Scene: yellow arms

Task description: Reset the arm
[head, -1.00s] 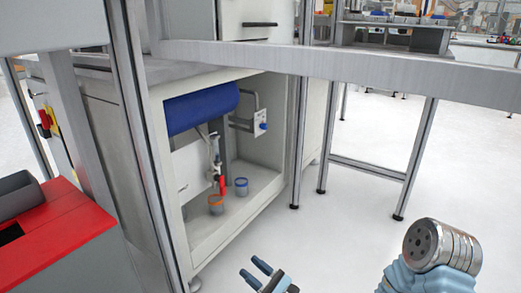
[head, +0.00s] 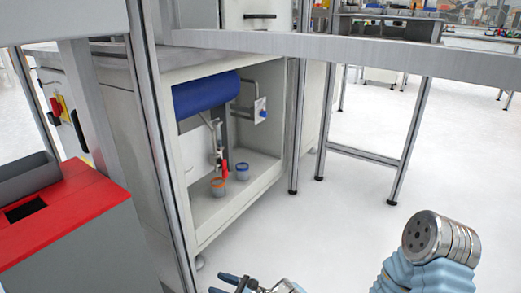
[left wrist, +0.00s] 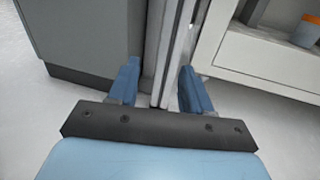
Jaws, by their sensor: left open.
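My left gripper (head: 232,283) shows at the bottom edge of the head view, low over the floor in front of the open cabinet. In the left wrist view its two blue fingers (left wrist: 157,88) stand apart with nothing held between them. Past the fingers are metal posts and the cabinet's edge, at a distance I cannot tell. A silver and light blue arm part of mine (head: 435,245) shows at the lower right of the head view. My right gripper is not in view.
The open cabinet (head: 235,212) holds a blue cylinder (head: 206,95), an orange-rimmed cup (head: 218,188) and a blue-rimmed cup (head: 242,171). A grey bin with a red top (head: 85,205) stands at the left. A metal rail (head: 350,49) crosses above. The floor (head: 335,235) at right is clear.

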